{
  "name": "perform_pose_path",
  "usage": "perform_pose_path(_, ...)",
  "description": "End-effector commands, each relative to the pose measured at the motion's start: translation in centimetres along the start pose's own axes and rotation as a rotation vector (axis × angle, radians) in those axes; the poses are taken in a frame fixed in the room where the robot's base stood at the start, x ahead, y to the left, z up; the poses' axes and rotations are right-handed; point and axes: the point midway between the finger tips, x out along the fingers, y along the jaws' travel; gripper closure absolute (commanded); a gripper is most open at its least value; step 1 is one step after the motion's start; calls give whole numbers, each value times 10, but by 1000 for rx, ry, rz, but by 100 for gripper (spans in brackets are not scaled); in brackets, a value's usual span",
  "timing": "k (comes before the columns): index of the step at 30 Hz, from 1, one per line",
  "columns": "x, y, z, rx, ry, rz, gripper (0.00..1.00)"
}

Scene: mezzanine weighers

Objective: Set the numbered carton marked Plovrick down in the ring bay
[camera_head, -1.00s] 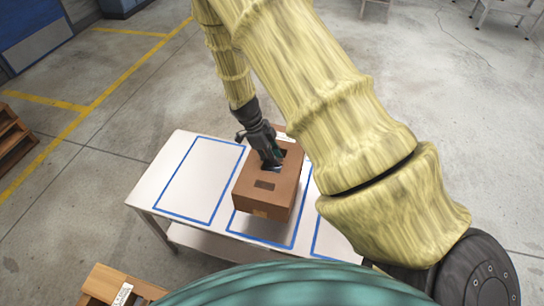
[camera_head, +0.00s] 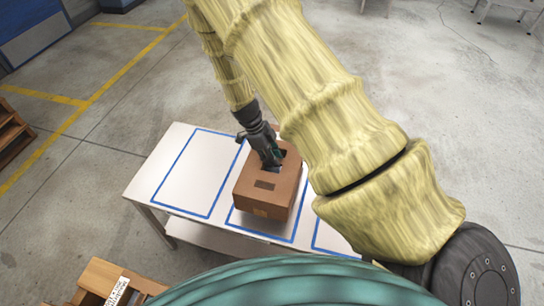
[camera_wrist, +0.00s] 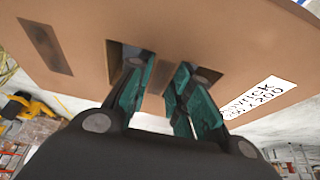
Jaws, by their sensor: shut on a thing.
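The brown carton (camera_head: 266,194) hangs in my gripper (camera_head: 273,161) over the middle blue-outlined bay of the white table (camera_head: 170,160). In the wrist view my gripper's fingers (camera_wrist: 160,88) reach into slots in the carton's top (camera_wrist: 90,25) and are shut on the strip between them. A white label (camera_wrist: 258,97) there carries handwriting that partly reads "...vrick" and a number. Whether the carton's base touches the table cannot be told. My arm hides part of the right bay. No ring mark shows in any bay.
The left bay (camera_head: 197,175) is empty. A wooden crate (camera_head: 104,282) with a white label stands at the lower left, and another wooden thing (camera_head: 10,135) is at the left edge. Open concrete floor with yellow lines surrounds the table.

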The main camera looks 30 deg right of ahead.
Motion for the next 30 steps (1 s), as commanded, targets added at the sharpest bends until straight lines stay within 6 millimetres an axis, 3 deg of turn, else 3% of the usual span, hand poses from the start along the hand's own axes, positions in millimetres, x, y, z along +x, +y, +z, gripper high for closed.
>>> perform_pose_path(30,47,0,19,-1,0,0,100)
